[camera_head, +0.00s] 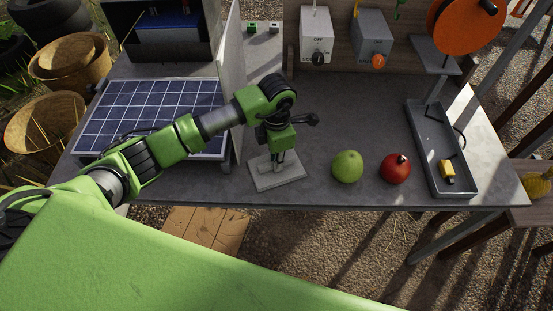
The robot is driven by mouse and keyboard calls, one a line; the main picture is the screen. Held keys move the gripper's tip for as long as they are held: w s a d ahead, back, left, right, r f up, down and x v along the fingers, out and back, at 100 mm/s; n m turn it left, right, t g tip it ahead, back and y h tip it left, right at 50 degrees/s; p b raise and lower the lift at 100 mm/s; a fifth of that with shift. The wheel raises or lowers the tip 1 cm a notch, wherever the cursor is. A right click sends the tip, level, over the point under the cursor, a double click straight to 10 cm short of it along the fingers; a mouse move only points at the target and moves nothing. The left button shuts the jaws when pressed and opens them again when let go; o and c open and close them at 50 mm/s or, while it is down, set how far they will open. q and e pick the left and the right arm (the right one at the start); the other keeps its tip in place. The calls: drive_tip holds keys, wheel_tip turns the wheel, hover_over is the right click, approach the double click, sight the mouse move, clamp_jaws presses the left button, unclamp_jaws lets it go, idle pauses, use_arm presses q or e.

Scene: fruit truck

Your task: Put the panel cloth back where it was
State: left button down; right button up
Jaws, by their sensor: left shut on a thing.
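The panel cloth (266,181) looks like a flat, pale grey rectangle near the front edge of the grey table. My left gripper (279,161) points down over its middle. Its fingers are shut on the cloth's raised middle part. The cloth appears to lie on the tabletop or just above it; I cannot tell which. The solar panel (150,105), dark blue with a pale grid, is left of the cloth, partly hidden behind my left arm. My right gripper is not in view.
A grey tray (422,145) with a yellow item (447,172) is farther right. Two switch boxes (317,36) (372,38) are at the back. The table behind the apples is clear.

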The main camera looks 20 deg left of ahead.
use_arm(q)
drive_tip(key=c, duration=2.5)
unclamp_jaws()
drive_tip(key=shift+f, duration=0.2)
drive_tip(key=o, duration=0.4)
drive_tip(key=shift+r, duration=0.1)
drive_tip(key=shift+r, duration=0.35)
wheel_tip(320, 180, up, 12)
drive_tip(key=b, duration=0.3)
drive_tip(key=shift+f, duration=0.2)
